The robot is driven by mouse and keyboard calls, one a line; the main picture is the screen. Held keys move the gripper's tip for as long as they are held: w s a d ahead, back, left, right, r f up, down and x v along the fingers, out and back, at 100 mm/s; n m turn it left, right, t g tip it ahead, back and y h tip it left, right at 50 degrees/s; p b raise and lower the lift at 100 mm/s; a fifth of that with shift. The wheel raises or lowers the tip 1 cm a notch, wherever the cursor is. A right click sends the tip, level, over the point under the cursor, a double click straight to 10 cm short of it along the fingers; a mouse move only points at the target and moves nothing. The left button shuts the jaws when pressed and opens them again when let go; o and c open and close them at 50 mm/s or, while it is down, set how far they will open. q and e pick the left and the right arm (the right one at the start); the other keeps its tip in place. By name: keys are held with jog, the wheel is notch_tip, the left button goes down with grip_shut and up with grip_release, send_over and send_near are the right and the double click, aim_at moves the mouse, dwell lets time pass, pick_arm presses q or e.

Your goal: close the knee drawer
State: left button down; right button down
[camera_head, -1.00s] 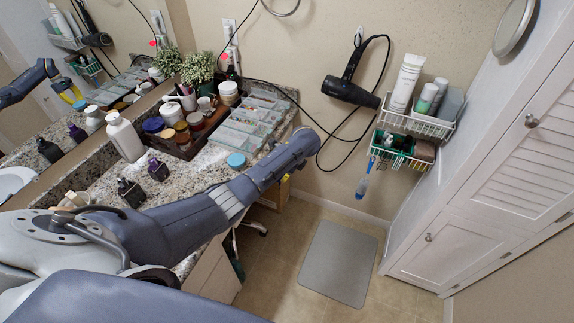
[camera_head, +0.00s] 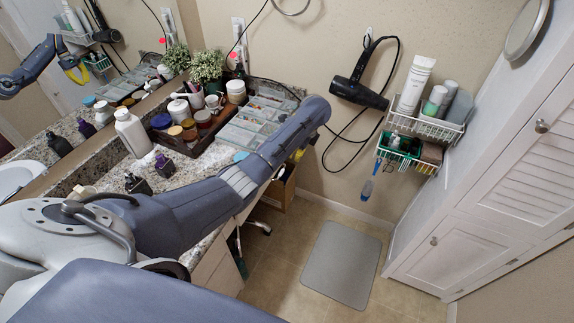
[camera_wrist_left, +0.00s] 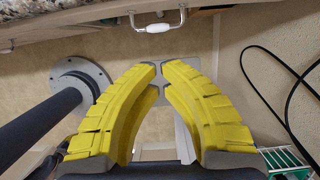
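The knee drawer (camera_head: 282,190) shows in part below the counter in the head view, pulled out, with my left arm hiding some of it. In the left wrist view its pale front (camera_wrist_left: 85,38) crosses the top, with a white-and-metal handle (camera_wrist_left: 158,27). My left gripper (camera_wrist_left: 161,65) has yellow fingers whose tips come together just below the handle in that picture, apart from it and empty. In the head view only a bit of yellow (camera_head: 298,155) shows beside the arm's end. My right gripper is not in view.
The granite counter (camera_head: 190,168) carries bottles, jars, a plant and a clear organizer (camera_head: 255,122). A hair dryer (camera_head: 357,84) and a wire basket (camera_head: 425,125) hang on the wall. A grey mat (camera_head: 342,263) lies on open floor. A dark cord (camera_wrist_left: 285,95) hangs at right.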

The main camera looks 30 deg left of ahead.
aim_at(282, 171)
pick_arm(q)
jog(key=a+f, duration=0.1)
jog(key=f, duration=0.2)
jog(key=a+f, duration=0.2)
jog(key=f, duration=0.1)
jog(key=a+f, duration=0.2)
jog(key=f, duration=0.1)
jog(key=shift+a+f, duration=0.2)
jog(key=shift+f, duration=0.15)
jog(key=shift+a, duration=0.65)
